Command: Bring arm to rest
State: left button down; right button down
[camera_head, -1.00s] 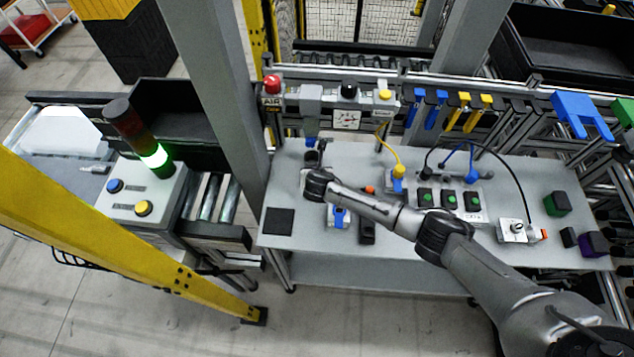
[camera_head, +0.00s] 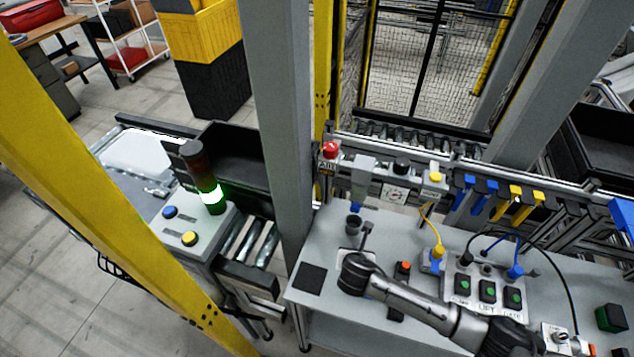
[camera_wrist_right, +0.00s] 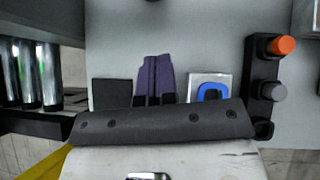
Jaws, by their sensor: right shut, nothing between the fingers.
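My right arm (camera_head: 430,308) comes in from the lower right in the head view and reaches over the grey worktable (camera_head: 345,325). Its wrist (camera_head: 356,273) is above the table, right of a black square pad (camera_head: 310,278). The wrist hides the fingers there. In the right wrist view my right gripper (camera_wrist_right: 153,60) shows as two purple fingers pressed together, with nothing between them. The pad (camera_wrist_right: 112,93) lies to their left, and a blue U-shaped piece on a pale plate (camera_wrist_right: 212,92) to their right. My left gripper is not in view.
A button box with an orange button (camera_wrist_right: 282,45) stands right of the gripper. Behind the wrist is a dark upright fixture (camera_head: 353,225). Switches (camera_head: 488,290) and cables fill the table's right. A grey post (camera_head: 283,120) rises at the left.

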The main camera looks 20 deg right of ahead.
jog(key=s+a+r+m+t+y, duration=0.1)
jog(key=s+a+r+m+y, duration=0.15)
jog(key=r+m, duration=0.8)
jog(key=s+a+r+m+t+y, duration=0.1)
jog(key=s+a+r+m, duration=0.2)
jog(key=r+m, duration=0.7)
jog(key=s+d+f+m+g, duration=0.25)
jog(key=s+f, duration=0.35)
jog(key=s, duration=0.4)
jog(key=s+d+f+m+g, duration=0.1)
jog(key=s+f+m+g, duration=0.15)
jog(key=s+f, duration=0.45)
jog(key=s+d+f+m+g, duration=0.2)
jog(key=s+f+m, duration=0.2)
jog(key=s, duration=0.8)
notch_tip(320, 180, up, 12)
jog(key=p, duration=1.2)
jog(key=shift+w+a, duration=0.2)
jog(key=shift+w, duration=0.15)
